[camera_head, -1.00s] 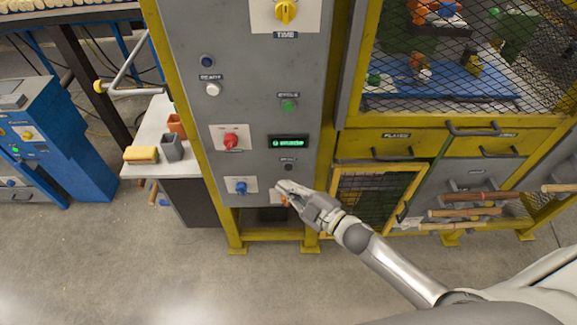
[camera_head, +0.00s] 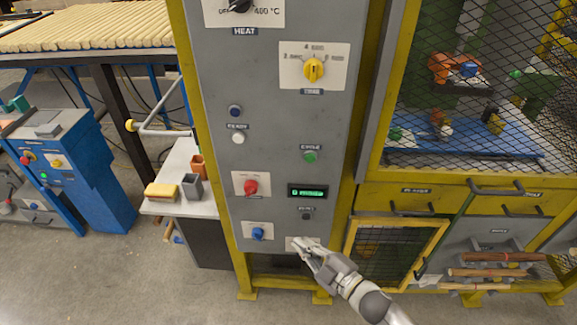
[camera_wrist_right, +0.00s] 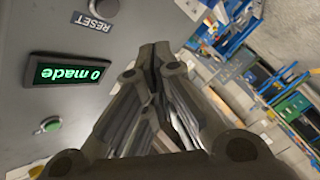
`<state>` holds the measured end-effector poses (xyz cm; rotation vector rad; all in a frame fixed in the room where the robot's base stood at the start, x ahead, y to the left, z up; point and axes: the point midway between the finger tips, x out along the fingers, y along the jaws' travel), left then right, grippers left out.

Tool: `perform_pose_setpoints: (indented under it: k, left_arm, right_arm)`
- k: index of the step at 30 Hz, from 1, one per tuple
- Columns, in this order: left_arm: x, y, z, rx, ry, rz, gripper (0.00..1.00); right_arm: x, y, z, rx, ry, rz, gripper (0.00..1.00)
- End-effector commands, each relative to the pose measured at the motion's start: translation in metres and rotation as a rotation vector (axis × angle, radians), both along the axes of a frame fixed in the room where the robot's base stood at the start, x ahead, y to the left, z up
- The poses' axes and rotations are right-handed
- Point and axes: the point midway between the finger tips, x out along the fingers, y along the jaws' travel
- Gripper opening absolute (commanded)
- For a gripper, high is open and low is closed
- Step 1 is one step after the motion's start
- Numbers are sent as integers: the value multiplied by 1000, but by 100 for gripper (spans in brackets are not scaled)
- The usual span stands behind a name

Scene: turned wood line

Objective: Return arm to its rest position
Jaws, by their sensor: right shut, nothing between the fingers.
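My right gripper (camera_head: 302,246) is in front of the lower right part of the grey control panel (camera_head: 270,120) in the head view. Its fingers are shut and hold nothing. It covers most of a pale plate low on the panel. In the right wrist view the closed fingers (camera_wrist_right: 157,60) show beside the panel face, near the reset button (camera_wrist_right: 104,8) and a green display (camera_wrist_right: 68,70) reading "0 made". I cannot tell whether the fingertips touch the panel. My left gripper is not in view.
The panel carries a yellow time knob (camera_head: 313,70), a red knob (camera_head: 250,187), a blue knob (camera_head: 258,234) and a green cycle button (camera_head: 310,157). A mesh-fronted yellow cabinet with drawers (camera_head: 400,199) stands to the right. A small table (camera_head: 207,208) with a sponge and cups stands left.

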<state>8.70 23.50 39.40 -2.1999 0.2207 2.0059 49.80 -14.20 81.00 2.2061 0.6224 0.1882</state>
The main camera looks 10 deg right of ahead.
Motion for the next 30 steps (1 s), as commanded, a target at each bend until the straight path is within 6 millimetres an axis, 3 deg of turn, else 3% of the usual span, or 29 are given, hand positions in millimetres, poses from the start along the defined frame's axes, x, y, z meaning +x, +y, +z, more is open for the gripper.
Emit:
perform_pose_setpoints:
  k: [4,7,11,14,17,21,25,30]
  left_arm:
    - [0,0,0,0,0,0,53]
    - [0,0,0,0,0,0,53]
    - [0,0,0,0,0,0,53]
    - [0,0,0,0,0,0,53]
    - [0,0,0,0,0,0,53]
    - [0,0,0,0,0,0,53]
    - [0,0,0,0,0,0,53]
    - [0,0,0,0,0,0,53]
  right_arm:
    - [0,-1,-3,1,7,-3,0]
    - [-2,-9,-23,7,59,-36,0]
    - [-14,-33,-89,30,229,-141,0]
    - [-40,-56,-157,54,412,-254,0]
    - [-79,-75,-221,78,594,-366,0]
    - [-152,-94,-298,104,842,-519,0]
    - [-234,-101,-355,123,1069,-654,0]
    - [-336,-100,-399,136,1315,-801,0]
